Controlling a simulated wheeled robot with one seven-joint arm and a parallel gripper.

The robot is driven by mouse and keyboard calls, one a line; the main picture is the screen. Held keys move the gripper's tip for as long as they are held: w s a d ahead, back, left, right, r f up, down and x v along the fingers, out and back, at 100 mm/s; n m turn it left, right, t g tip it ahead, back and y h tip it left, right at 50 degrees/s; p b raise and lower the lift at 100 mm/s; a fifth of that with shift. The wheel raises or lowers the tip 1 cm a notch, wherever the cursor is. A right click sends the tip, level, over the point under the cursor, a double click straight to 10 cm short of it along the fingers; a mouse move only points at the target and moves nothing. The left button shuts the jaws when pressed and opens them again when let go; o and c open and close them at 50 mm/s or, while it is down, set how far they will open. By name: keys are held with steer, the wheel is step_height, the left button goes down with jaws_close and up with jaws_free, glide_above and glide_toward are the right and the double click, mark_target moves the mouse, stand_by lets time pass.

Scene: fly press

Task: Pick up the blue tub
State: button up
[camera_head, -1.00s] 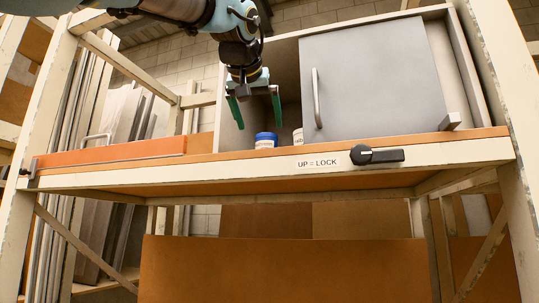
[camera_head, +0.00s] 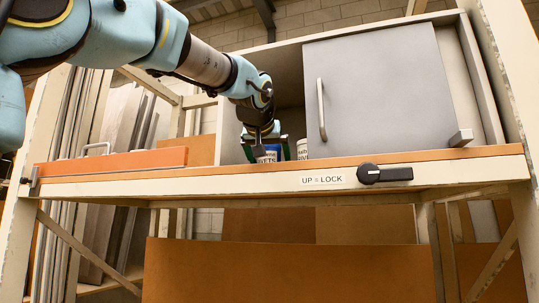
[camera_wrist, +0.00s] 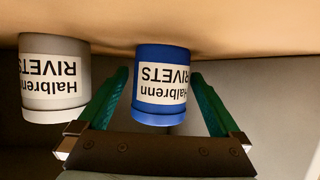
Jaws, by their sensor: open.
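The blue tub (camera_wrist: 161,55) has a white label reading "Halbrenn RIVETS" and shows upside down in the wrist view, between the fingers of my gripper (camera_wrist: 163,98). The fingers are green, open, and apart from the tub on both sides. In the head view my gripper (camera_head: 266,150) reaches down into the open left part of the cabinet. The blue tub (camera_head: 266,157) stands on the shelf there, partly hidden by my gripper.
A white tub (camera_wrist: 54,75) with the same label stands close beside the blue one; it also shows in the head view (camera_head: 302,149). A grey sliding door (camera_head: 385,90) covers the cabinet's right. A black knob (camera_head: 385,174) sits on the shelf's front edge. An orange panel (camera_head: 115,162) lies left.

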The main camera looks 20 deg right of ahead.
jaws_close()
stand_by(0.8)
